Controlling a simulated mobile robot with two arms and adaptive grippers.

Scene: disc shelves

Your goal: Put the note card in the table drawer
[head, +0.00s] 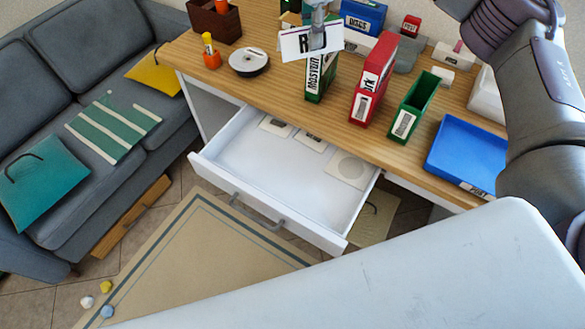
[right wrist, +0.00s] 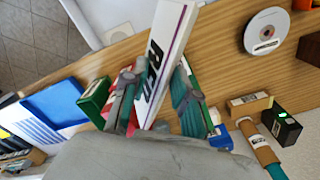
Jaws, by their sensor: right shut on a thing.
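My right gripper (head: 317,32) is shut on a white note card (head: 294,44) with large black letters, partly covered by the fingers. It holds the card above the desk's back part, near the green box file. In the right wrist view the card (right wrist: 170,42) stands out between the two fingers (right wrist: 155,100). The table drawer (head: 270,178) is pulled open below the desk top, with a few flat pale items lying along its back and right side. The rest of its floor is bare. My left gripper is not in view.
On the desk (head: 285,93) stand a green box file (head: 320,78), a red box file (head: 372,80), a green open holder (head: 412,105), a blue tray (head: 465,150) and a disc stack (head: 249,62). A grey sofa (head: 80,90) stands at left.

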